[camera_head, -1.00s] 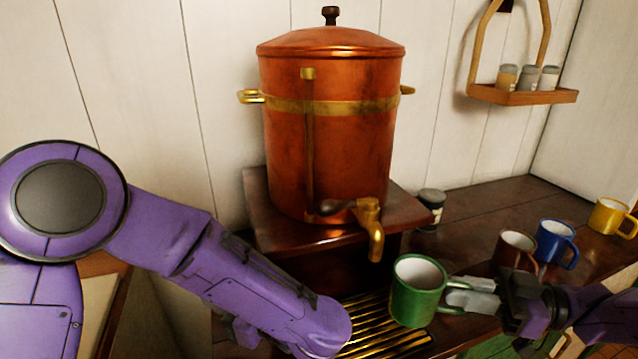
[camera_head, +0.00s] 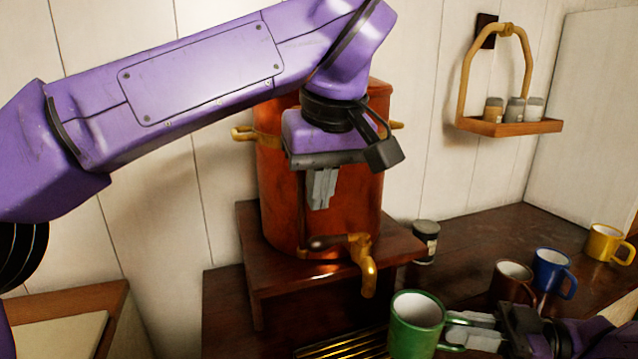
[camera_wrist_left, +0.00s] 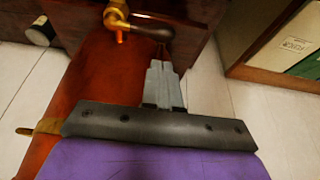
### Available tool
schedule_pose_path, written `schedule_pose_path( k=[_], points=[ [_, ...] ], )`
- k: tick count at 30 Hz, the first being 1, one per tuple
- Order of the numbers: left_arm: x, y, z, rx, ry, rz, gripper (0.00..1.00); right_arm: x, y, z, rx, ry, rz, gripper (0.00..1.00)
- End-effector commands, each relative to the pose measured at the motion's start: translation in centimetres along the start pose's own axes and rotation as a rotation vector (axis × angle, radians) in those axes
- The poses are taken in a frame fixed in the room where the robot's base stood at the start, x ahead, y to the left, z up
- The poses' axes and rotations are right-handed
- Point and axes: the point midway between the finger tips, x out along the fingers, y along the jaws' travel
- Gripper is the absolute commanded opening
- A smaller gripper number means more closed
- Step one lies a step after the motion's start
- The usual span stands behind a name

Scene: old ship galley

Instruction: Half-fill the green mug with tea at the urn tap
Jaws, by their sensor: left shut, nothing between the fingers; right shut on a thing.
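The green mug (camera_head: 415,330) is upright and its visible inside looks empty. My right gripper (camera_head: 468,330) is shut on it at the handle side. The mug is below and a little right of the brass tap (camera_head: 367,272) of the copper urn (camera_head: 278,200). The tap's dark lever handle (camera_head: 328,242) points left. My left gripper (camera_head: 321,188) is shut and empty, in front of the urn and above the lever. In the left wrist view, the left fingertips (camera_wrist_left: 160,68) point toward the tap (camera_wrist_left: 117,20) and its lever (camera_wrist_left: 152,32).
The urn stands on a wooden stand (camera_head: 290,275) above a brass drip grate (camera_head: 345,348). A dark mug (camera_head: 508,285), a blue mug (camera_head: 550,270) and a yellow mug (camera_head: 604,243) stand on the right counter. A lidded jar (camera_head: 426,243) is beside the stand. A wall shelf (camera_head: 510,127) holds small jars.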

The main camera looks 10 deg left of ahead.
Motion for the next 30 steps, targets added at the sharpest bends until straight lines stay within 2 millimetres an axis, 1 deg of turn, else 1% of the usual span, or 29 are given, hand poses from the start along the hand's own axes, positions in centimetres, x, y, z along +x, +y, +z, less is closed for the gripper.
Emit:
schedule_pose_path(
  k=[1, 4, 6, 10, 15, 24, 30],
  points=[
    [1.2, -0.1, 0.0, 0.003, -0.005, 0.000, 0.00, 0.0, 0.0, -0.1, 0.000, 0.001, 0.000, 0.00],
    [3.1, -0.1, 0.0, 0.001, -0.004, -0.001, 0.00, 0.0, 0.0, -0.1, -0.001, 0.001, 0.000, 0.00],
    [4.2, 0.0, 0.0, 0.001, -0.002, 0.000, 0.00, 0.0, 0.0, -0.1, -0.001, 0.001, -0.001, 0.00],
    [5.5, 0.0, 0.0, -0.001, -0.001, -0.001, 0.00, 0.0, 0.0, -0.1, -0.001, 0.001, 0.000, 0.00],
    [6.0, 0.0, 0.0, -0.001, 0.001, 0.000, 0.00, 0.0, 0.0, -0.1, -0.001, 0.001, 0.000, 0.00],
    [6.0, 0.0, 0.0, -0.004, 0.001, -0.001, 0.00, 0.0, 0.0, -0.1, -0.001, 0.001, 0.000, 0.00],
    [5.8, 0.0, 0.4, -0.044, 0.000, -0.017, 0.00, 0.0, 0.0, -0.1, -0.001, 0.001, 0.000, 0.00]
  ],
)
